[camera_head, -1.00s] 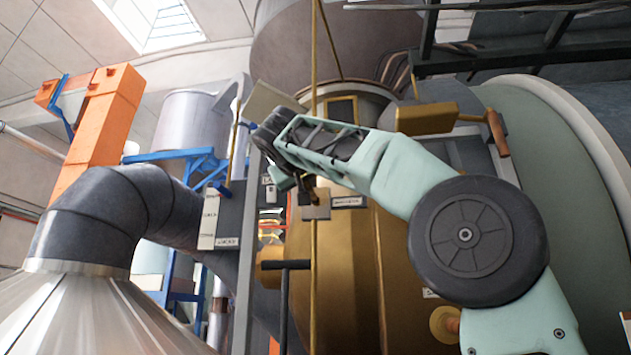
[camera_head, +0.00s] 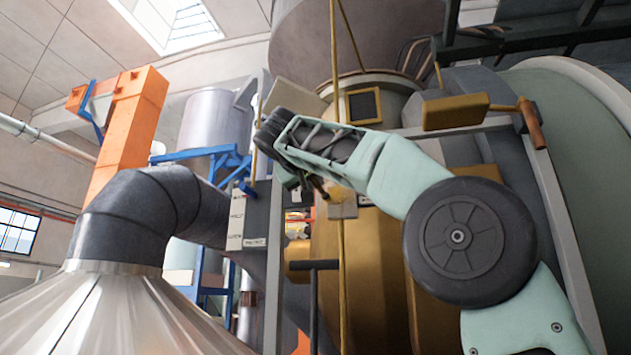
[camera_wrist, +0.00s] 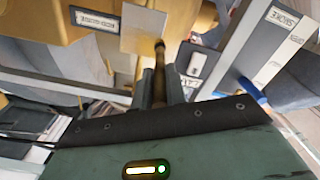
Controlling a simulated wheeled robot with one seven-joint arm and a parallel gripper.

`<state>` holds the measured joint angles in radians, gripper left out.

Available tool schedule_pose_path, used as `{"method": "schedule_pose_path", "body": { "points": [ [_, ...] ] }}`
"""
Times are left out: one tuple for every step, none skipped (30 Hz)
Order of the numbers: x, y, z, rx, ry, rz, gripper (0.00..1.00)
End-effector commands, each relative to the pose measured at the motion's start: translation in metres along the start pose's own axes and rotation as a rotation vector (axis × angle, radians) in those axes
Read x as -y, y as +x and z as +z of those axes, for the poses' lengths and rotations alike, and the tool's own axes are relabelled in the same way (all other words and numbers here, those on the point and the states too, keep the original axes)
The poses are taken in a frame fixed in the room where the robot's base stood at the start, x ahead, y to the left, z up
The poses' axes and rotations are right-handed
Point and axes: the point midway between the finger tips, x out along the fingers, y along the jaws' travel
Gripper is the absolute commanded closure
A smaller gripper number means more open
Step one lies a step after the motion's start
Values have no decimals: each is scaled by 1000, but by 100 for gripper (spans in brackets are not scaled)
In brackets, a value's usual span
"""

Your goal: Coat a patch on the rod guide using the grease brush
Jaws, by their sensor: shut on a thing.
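My gripper (camera_wrist: 158,92) is shut on the grease brush (camera_wrist: 159,58), a thin brown stick pointing away from the wrist. In the wrist view, the brush's far end overlaps the lower edge of a pale square plate (camera_wrist: 143,28). Whether they touch is not clear. A dark label, seemingly reading rod guide (camera_wrist: 93,20), sits beside the plate on a yellow-brown surface. In the head view, my gripper (camera_head: 310,184) is at the upper left of the small plate (camera_head: 343,207), with the brush's brown end (camera_head: 320,187) close to it. The bristles are too small to make out.
A thin yellow rod (camera_head: 341,270) runs upright past the plate. A brass box (camera_head: 455,110) with a brown handle (camera_head: 531,122) is at upper right. A labelled grey panel (camera_head: 237,217), dark duct (camera_head: 125,220) and silver cone (camera_head: 140,320) stand left.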

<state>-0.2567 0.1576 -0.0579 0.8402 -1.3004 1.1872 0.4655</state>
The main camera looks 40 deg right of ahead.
Motion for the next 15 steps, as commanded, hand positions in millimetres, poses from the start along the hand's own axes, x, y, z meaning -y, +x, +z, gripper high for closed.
{"method": "schedule_pose_path", "body": {
  "points": [
    [-2, 0, -3, 0, 0, 0, 100],
    [-2, 0, -2, 0, 0, 0, 100],
    [-2, 0, -1, 0, 0, 1, 100],
    [-3, 0, 0, 0, 0, 1, 100],
    [-4, 0, 1, 0, 1, 1, 100],
    [-6, 0, 2, 0, 1, 2, 100],
    [-8, 0, 4, 0, 2, 2, 100],
    [-11, 0, 5, 0, 2, 3, 100],
    [-14, 0, 7, 0, 3, 3, 100],
    [-16, 0, 8, 0, 3, 3, 100],
    [-18, 0, 10, 1, 2, 2, 100],
    [-21, 0, 11, 1, 2, 2, 100],
    [-23, 0, 12, 1, 2, 2, 100],
    [-26, 0, 13, 1, 2, 3, 100],
    [-29, 0, 15, 0, 3, 3, 100]
  ]
}}
